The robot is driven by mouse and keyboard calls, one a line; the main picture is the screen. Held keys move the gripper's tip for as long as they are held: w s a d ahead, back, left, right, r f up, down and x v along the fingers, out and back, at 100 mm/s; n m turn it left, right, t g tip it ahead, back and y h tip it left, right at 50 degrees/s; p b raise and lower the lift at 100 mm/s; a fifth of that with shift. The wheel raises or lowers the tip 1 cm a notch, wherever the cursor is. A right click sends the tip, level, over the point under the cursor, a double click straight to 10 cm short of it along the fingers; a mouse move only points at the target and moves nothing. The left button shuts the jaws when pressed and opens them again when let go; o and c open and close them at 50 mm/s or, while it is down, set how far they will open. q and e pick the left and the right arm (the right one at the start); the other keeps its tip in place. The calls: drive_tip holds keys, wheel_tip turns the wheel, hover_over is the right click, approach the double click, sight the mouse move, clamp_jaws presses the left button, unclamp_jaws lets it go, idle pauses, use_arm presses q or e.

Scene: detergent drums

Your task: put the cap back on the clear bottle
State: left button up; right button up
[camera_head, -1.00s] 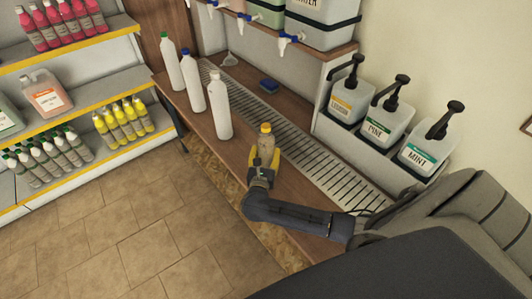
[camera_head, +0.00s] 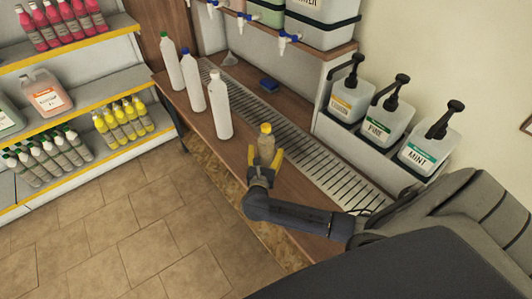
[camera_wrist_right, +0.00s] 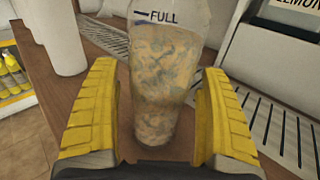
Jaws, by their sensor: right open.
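The clear bottle (camera_head: 266,147) stands upright on the wooden counter near its front edge, with a yellow cap (camera_head: 266,128) on top. How tightly the cap sits is too small to tell. In the right wrist view the clear bottle (camera_wrist_right: 165,90) shows a "FULL" mark and a mottled brown look; its top is out of frame. My right gripper (camera_head: 265,161) is open, its yellow fingers on both sides of the bottle's lower part. The wrist view shows gaps between the bottle and both fingers. My left gripper is not in view.
Three white bottles with green, blue and white tops, the nearest being the white-topped one (camera_head: 219,108), stand on the counter (camera_head: 193,112) behind and left. A metal drain grate (camera_head: 305,150) runs alongside.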

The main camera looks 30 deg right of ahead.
sight(265, 159)
drive_tip(key=shift+v, duration=2)
